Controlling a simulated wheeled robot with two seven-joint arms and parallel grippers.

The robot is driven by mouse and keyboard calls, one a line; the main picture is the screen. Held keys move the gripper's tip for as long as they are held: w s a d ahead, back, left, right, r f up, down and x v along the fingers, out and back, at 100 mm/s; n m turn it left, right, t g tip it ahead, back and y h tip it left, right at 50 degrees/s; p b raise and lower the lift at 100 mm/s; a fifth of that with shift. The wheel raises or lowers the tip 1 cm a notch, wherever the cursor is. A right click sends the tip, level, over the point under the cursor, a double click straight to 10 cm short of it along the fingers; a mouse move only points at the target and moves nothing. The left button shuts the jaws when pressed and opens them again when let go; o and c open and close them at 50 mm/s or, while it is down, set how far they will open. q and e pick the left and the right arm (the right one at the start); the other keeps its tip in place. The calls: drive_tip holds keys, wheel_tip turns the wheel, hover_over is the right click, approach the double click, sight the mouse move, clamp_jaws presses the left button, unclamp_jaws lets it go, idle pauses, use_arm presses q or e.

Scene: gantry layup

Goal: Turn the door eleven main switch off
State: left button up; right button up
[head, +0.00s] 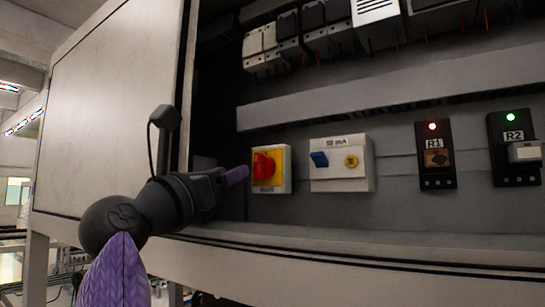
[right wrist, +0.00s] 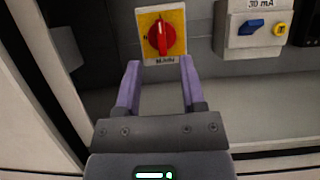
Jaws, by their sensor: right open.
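The main switch is a red rotary knob (head: 264,165) on a yellow plate (head: 280,178) on the cabinet's back panel. In the right wrist view the red knob (right wrist: 162,37) stands about upright on its yellow plate (right wrist: 177,20), above a small blurred label. My right gripper (head: 240,174) is just left of the switch in the head view. In the right wrist view its purple fingers (right wrist: 158,65) are open and empty. They point at the switch, just below it, with a gap between them and the knob. My left gripper is not in view.
A blue-lever 30 mA breaker (head: 341,170) is right of the switch. Relays R1 (head: 436,178), with a red light, and R2 (head: 500,160), with a green light, are farther right. A cabinet door (head: 105,110) stands at left. A grey duct (head: 390,95) runs above; a ledge (head: 380,245) lies below.

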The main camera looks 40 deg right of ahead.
sight(256, 158)
drive_tip(key=p+x, duration=0.1)
drive_tip(key=x, duration=0.1)
drive_tip(key=p+x, duration=0.2)
drive_tip(key=x, duration=0.1)
drive_tip(key=p+x, duration=0.1)
drive_tip(key=x, duration=0.2)
drive_tip(key=shift+r, duration=0.4)
drive_tip(key=shift+w+d, duration=0.1)
drive_tip(key=shift+d, duration=0.15)
drive_tip(key=shift+a, duration=0.1)
drive_tip(key=shift+c, duration=0.3)
drive_tip(key=shift+f, duration=0.1)
clamp_jaws()
drive_tip(key=shift+a, duration=0.1)
drive_tip(key=shift+f, duration=0.1)
